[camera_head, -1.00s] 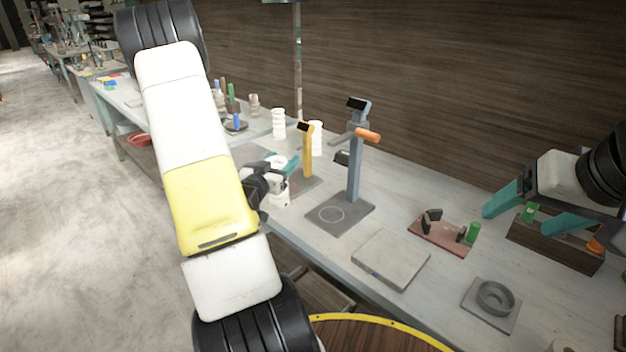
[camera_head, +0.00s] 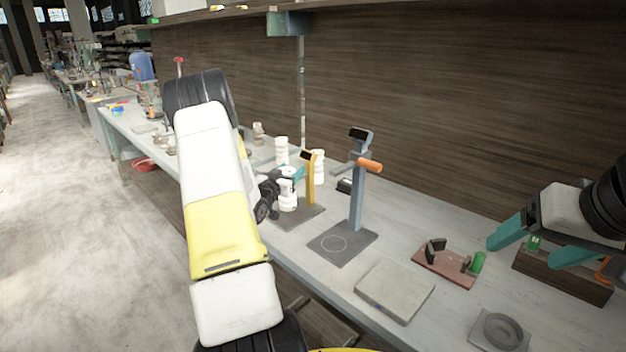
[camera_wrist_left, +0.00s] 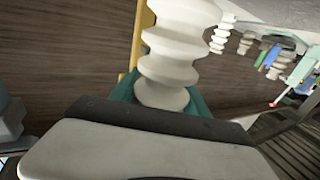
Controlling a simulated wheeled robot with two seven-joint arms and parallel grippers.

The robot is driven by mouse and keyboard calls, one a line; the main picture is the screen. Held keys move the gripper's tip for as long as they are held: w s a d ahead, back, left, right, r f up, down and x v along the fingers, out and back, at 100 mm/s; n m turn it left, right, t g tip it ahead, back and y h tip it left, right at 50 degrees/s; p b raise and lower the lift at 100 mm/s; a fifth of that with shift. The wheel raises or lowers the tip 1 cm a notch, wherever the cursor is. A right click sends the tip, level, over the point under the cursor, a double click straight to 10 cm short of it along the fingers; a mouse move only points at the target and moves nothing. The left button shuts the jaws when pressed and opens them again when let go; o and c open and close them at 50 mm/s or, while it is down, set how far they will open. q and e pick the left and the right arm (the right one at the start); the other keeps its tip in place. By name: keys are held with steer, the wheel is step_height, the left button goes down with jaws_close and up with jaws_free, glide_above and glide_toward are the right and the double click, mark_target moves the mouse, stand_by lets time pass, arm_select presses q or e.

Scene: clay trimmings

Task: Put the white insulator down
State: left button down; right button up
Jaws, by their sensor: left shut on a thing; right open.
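My left gripper (camera_head: 290,178) is shut on the white insulator (camera_head: 287,195), a ribbed white piece held upright. It is beside the yellow stand (camera_head: 310,178) and appears at the left part of the stand's dark base plate (camera_head: 304,216). I cannot tell whether its foot touches the plate. In the left wrist view the insulator (camera_wrist_left: 172,50) rises between the teal fingers, its lower end hidden behind the gripper body.
Two similar white insulators stand behind, one at the left (camera_head: 282,150) and one right of the yellow stand (camera_head: 319,168). A tall blue-grey stand (camera_head: 357,205) with an orange handle is to the right. A grey slab (camera_head: 395,288) and a reddish board (camera_head: 440,270) lie nearer.

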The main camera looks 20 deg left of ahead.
arm_select(q)
steer(key=shift+f, duration=1.6)
steer(key=c, duration=0.5)
jaws_free()
steer(key=shift+s+f, duration=0.1)
steer(key=shift+f, duration=0.1)
steer(key=shift+s+r, duration=0.1)
steer(key=shift+r, duration=0.05)
steer(key=s, duration=1.1)
steer(key=shift+s, duration=0.4)
